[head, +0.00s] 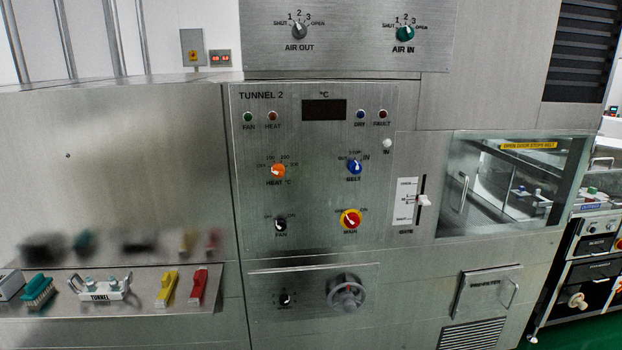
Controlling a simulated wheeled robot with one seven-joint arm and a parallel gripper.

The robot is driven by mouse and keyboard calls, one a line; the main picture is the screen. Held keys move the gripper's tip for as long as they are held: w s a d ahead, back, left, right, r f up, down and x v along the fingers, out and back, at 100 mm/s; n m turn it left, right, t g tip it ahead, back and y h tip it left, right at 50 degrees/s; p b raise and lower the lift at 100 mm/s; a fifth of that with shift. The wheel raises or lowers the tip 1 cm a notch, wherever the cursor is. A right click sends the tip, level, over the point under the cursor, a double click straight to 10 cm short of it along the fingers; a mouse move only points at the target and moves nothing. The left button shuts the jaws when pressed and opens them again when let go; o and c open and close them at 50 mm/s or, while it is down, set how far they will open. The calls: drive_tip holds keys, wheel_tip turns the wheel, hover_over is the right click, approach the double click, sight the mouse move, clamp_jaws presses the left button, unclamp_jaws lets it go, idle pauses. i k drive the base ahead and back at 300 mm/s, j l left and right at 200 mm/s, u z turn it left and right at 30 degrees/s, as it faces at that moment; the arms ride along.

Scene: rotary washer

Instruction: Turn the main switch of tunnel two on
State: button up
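The tunnel two panel (311,222) fills the middle of the head view, with the label TUNNEL 2 at its top left. The main switch (350,219) is a red knob on a yellow round plate at the panel's lower right. Its small position labels are too small to read surely, and I cannot tell for certain which one it points at. The panel's dark display (324,110) shows no digits. My gripper is not in view.
Nearby are an orange heat knob (278,171), a blue belt knob (354,167), a black fan knob (281,225), a gate slider (424,200) and a handwheel (347,293). A shelf (130,303) with brushes juts out at left. A glass window (510,183) is at right.

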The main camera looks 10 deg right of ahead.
sight(351, 220)
drive_tip(key=i+l+u, duration=0.2)
drive_tip(key=u, duration=0.15)
drive_tip(key=i+l+u, duration=0.35)
drive_tip(key=l+u, duration=0.25)
drive_tip(key=u, duration=0.15)
drive_tip(key=i, duration=0.05)
